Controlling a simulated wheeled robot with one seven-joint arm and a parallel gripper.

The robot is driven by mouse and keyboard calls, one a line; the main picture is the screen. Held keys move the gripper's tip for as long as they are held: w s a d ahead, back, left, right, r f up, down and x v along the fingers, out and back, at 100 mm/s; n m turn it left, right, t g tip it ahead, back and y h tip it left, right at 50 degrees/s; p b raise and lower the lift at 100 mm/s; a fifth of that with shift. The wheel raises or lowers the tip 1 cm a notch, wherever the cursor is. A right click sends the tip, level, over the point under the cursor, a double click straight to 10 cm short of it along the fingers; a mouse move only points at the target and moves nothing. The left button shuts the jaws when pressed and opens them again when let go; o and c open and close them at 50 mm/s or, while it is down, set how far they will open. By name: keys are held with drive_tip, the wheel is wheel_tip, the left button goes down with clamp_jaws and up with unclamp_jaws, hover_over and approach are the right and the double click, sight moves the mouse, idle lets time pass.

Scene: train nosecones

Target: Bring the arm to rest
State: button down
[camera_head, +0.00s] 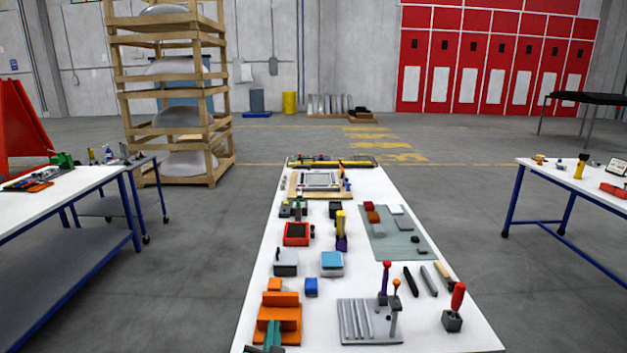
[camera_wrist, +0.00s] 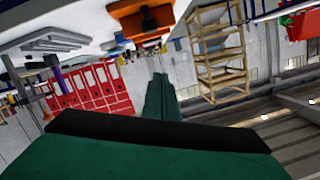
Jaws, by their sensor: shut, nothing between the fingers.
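My gripper (camera_wrist: 160,92) shows in the wrist view as green fingers set together, shut with nothing between them. Its green tip (camera_head: 272,335) also shows at the bottom edge of the head view, by the near left part of the white table (camera_head: 262,250). An orange stepped block (camera_head: 280,312) stands on the table just beyond the tip. In the tilted wrist view the orange block (camera_wrist: 148,18) is at the top, past the fingertips. I cannot tell the exact gap between them. Most of my arm is out of the head view.
A grey ribbed plate (camera_head: 368,322) and red-handled tools (camera_head: 455,308) stand at the table's near right. Side tables (camera_head: 85,182) (camera_head: 575,182) flank the table, with open floor between. A wooden rack (camera_head: 170,100) stands behind.

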drive_tip(key=s+d+f+n, duration=0.1)
drive_tip(key=s+d+f, duration=0.2)
drive_tip(key=s+f, duration=0.6)
drive_tip(key=s+d+f+n, duration=0.1)
drive_tip(key=s+d+f, duration=0.2)
drive_tip(key=s+f, duration=0.65)
drive_tip(key=s+d+r+n, duration=0.1)
drive_tip(key=s+d, duration=0.1)
drive_tip(key=s, duration=1.2)
drive_tip(key=s+d+r+h, duration=0.1)
drive_tip(key=s+r, duration=0.1)
drive_tip(key=s, duration=1.2)
drive_tip(key=shift+d+r+n, duration=0.25)
drive_tip(key=shift+d+n, duration=0.1)
drive_tip(key=shift+n, duration=0.05)
drive_tip(key=shift+s, duration=0.1)
